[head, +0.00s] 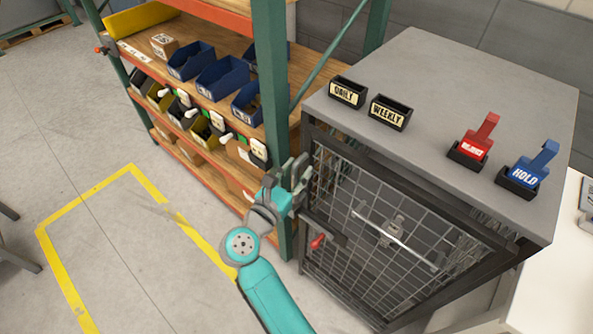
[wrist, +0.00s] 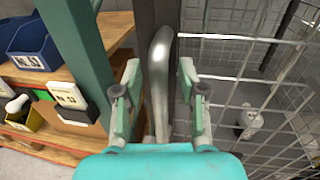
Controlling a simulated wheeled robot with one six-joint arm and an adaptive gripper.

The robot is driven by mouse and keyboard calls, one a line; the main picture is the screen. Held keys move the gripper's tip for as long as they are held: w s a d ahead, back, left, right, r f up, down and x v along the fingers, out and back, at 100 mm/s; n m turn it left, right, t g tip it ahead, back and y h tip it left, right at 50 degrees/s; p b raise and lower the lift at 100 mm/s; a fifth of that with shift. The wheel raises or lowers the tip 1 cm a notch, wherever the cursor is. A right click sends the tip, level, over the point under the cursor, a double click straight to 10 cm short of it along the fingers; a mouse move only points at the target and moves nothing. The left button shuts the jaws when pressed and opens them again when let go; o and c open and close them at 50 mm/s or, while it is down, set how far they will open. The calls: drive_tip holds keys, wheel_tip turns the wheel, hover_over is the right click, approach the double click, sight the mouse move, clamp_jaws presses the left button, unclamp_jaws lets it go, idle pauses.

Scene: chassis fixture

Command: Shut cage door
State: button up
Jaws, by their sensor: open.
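The cage (head: 400,60) is a dark-framed cabinet with a grey top and wire mesh at the front, on the right in the head view. The mesh door (head: 345,185) fills its front; I cannot tell how far ajar it is. A red-ended latch (head: 317,241) shows at its lower left. My gripper (head: 296,172) is at the upper left edge of the cage. In the wrist view my gripper (wrist: 160,85) is open, with a vertical steel bar handle (wrist: 158,60) standing between its fingers. I cannot tell whether they touch it.
A shelf rack with a green post (head: 270,90) stands close to the left of my gripper. Blue bins (head: 220,75) sit on it. Labelled holders and red and blue tags (head: 480,135) stand on the cage top. The floor left of my arm is clear, with yellow lines (head: 60,265).

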drive_tip(key=v, duration=1.2)
idle(0.3)
drive_tip(key=s+d+n+t+y, duration=0.1)
drive_tip(key=s+d+n+t, duration=0.35)
drive_tip(key=d+n, duration=0.5)
drive_tip(key=s+d+n+t+y, duration=0.1)
drive_tip(key=s+d+n+t, duration=0.2)
drive_tip(key=s+d+n, duration=0.65)
drive_tip(key=s+d+f+n+g+y, duration=0.3)
drive_tip(key=s+d+n+g, duration=0.1)
drive_tip(key=s+n, duration=0.6)
drive_tip(key=s+d+f+n+g+y, duration=0.3)
drive_tip(key=s+n+g, duration=0.1)
drive_tip(key=s+n, duration=0.6)
drive_tip(key=n, duration=0.2)
drive_tip(key=shift+d+n, duration=0.3)
drive_tip(key=shift+d, duration=0.05)
